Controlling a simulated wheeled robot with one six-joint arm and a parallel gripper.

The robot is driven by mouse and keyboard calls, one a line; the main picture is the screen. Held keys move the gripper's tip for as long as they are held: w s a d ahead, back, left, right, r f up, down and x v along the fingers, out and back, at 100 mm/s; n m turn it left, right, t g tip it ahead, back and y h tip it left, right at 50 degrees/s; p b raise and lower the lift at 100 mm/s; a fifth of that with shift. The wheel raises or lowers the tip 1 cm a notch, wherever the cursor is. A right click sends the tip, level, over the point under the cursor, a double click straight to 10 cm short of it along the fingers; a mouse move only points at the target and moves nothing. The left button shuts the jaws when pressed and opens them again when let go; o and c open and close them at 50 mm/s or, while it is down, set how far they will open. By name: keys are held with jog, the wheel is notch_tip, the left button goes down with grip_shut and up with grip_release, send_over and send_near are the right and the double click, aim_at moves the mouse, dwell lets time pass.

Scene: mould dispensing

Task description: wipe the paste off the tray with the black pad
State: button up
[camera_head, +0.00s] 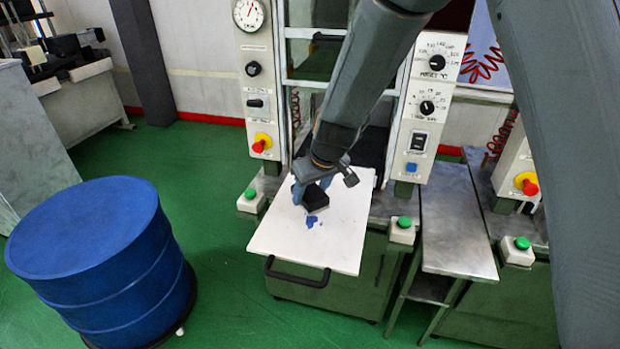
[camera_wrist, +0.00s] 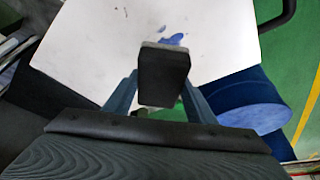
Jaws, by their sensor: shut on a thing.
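The white tray (camera_head: 283,238) lies on the press bench in the head view and fills the upper middle of the wrist view (camera_wrist: 90,45). A patch of blue paste (camera_head: 311,221) is on it near the middle, with small specks around. In the wrist view the paste (camera_wrist: 172,39) shows just past the pad's far end. My gripper (camera_head: 312,190) is over the tray, shut on the black pad (camera_head: 316,199). In the wrist view the pad (camera_wrist: 163,78) sits between the fingers of my gripper (camera_wrist: 162,95). I cannot tell whether the pad touches the tray.
A blue drum (camera_head: 95,250) stands on the green floor at the left. A metal side table (camera_head: 455,230) is to the right. A black handle (camera_head: 297,278) is below the tray's front edge.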

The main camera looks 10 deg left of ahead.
aim_at(309, 188)
jog(key=shift+r+p, duration=0.95)
jog(key=shift+r, duration=0.55)
